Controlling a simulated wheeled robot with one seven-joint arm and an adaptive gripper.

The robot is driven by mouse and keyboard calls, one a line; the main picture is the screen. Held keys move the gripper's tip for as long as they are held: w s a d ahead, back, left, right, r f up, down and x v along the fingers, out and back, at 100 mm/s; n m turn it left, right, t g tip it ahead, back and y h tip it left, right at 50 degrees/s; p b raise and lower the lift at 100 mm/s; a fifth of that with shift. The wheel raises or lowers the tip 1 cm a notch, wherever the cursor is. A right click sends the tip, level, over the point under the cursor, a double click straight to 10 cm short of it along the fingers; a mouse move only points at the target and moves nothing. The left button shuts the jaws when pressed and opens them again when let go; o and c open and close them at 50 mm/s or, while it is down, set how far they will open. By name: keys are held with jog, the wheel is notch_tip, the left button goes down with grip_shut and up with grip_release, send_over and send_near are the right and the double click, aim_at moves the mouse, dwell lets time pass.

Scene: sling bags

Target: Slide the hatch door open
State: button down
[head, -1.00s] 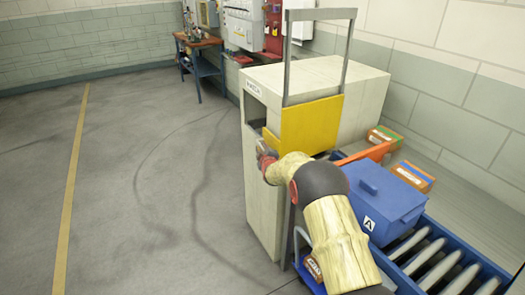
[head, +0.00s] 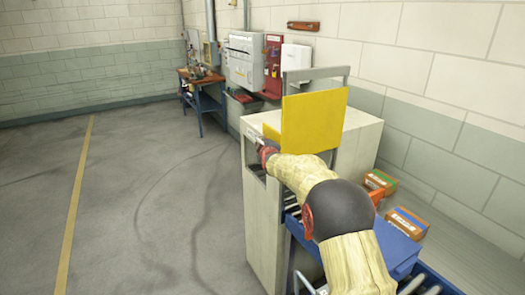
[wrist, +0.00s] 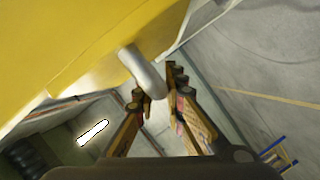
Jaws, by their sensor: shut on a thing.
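The yellow hatch door (head: 313,120) stands raised in its grey upright frame, at the front of the pale cabinet (head: 350,150). In the wrist view the door (wrist: 80,45) fills the upper left, with a pale rounded handle (wrist: 146,72) sticking out from it. My gripper (wrist: 158,88) is shut on the handle, one finger on each side of it. In the head view my gripper (head: 267,146) is at the door's lower left edge, and its fingers are small and partly hidden by the wrist.
Two orange boxes, one (head: 380,181) behind the other (head: 408,222), lie along the right wall. Open floor (head: 130,210) spreads to the left. A workbench (head: 202,85) stands at the back.

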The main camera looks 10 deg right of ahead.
jog(key=shift+r, duration=0.4)
jog(key=c, duration=1.8)
grip_release()
jog(key=shift+c, duration=0.2)
jog(key=v, duration=1.2)
